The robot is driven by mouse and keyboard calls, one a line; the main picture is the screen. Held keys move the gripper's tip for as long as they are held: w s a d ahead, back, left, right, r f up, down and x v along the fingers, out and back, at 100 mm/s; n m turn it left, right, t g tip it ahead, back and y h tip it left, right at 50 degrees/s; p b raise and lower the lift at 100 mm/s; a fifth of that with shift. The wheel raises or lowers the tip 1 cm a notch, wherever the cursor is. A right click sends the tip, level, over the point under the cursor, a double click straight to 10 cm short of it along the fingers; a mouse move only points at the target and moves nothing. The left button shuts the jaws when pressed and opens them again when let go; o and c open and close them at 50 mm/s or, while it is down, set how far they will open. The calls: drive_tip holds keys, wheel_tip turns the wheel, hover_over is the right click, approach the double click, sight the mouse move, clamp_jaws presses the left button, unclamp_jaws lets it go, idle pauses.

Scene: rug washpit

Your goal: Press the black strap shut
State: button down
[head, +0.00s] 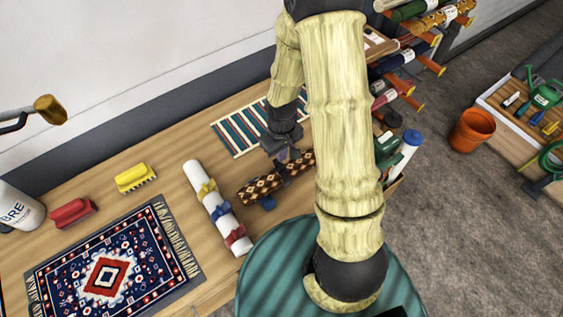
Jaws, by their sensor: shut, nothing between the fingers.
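A small rolled rug (258,188) with a brown and cream diamond pattern lies on the wooden table, right of a white roll. A dark band, which looks like the black strap (282,171), crosses the rug roll near its middle. My gripper (283,156) is shut and empty, pointing down at the band from the far side. Its tips are at or just above the band; I cannot tell whether they touch. The strap is small and partly hidden by my gripper, so whether it is closed cannot be seen. A small blue piece (267,203) shows at the roll's near side.
A white roll (224,222) with yellow, blue and red straps lies left of the rug roll. A patterned rug (130,278), yellow brush (135,178) and red brush (71,213) are farther left. A striped mat (232,139) lies behind. My arm hides much of the right side.

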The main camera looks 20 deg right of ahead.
wheel_tip(320, 180, up, 4)
drive_tip(key=p, duration=0.3)
drive_tip(key=shift+r, duration=0.2)
idle(0.5)
drive_tip(key=s+r+m+t+b, duration=0.2)
drive_tip(key=s+r+b, duration=0.3)
drive_tip(key=r, duration=0.5)
drive_tip(key=s+m, duration=0.1)
drive_tip(key=s, duration=0.1)
drive_tip(key=shift+s+m+t, duration=0.3)
drive_tip(key=shift+s, duration=0.1)
drive_tip(key=shift+w, duration=0.1)
idle(0.3)
